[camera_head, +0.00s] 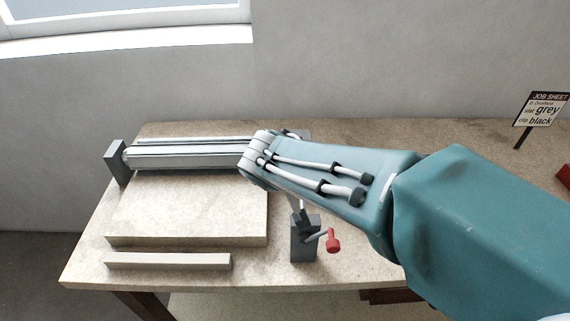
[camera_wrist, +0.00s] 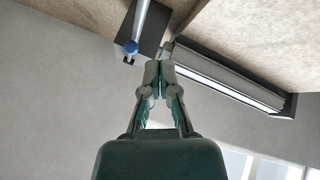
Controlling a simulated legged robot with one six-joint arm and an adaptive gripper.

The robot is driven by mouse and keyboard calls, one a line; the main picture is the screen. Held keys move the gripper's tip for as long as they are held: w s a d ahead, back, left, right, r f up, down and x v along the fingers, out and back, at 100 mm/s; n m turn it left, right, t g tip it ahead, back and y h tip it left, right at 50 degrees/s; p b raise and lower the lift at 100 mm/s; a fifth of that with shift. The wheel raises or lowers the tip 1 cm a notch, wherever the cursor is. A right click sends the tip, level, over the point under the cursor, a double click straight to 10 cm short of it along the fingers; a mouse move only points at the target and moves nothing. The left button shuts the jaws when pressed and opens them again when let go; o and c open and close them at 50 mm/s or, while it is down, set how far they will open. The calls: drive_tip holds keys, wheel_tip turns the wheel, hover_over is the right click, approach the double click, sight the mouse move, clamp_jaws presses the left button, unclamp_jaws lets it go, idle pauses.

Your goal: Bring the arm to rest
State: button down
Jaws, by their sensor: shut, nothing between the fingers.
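My teal arm (camera_head: 340,180) reaches in from the right over the bench. Its far end is above the right part of a long grey profile. In the wrist view my gripper (camera_wrist: 160,68) is shut, with its fingertips together and nothing between them. The fingertips appear close to the near end of the profile (camera_wrist: 225,78), but I cannot tell whether they touch. In the head view the fingers are hidden by the arm.
The profile (camera_head: 185,157) lies along a dark holder with an end block (camera_head: 116,162). A flat board (camera_head: 190,212), a pale bar (camera_head: 168,261) and a grey clamp with a red handle (camera_head: 333,241) are nearer. A job sheet sign (camera_head: 543,110) stands right.

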drive_tip(key=s+d+r+m, duration=0.1)
drive_tip(key=s+d+m, duration=0.1)
drive_tip(key=s+d, duration=0.5)
drive_tip(key=s+d+r+m+g+y, duration=0.1)
drive_tip(key=s+d+r+m, duration=0.1)
drive_tip(key=s+d, duration=0.4)
drive_tip(key=s+m, duration=0.1)
drive_tip(key=s, duration=0.3)
drive_tip(key=shift+d+g, duration=0.3)
drive_tip(key=shift+d, duration=0.1)
drive_tip(key=shift+d, duration=0.1)
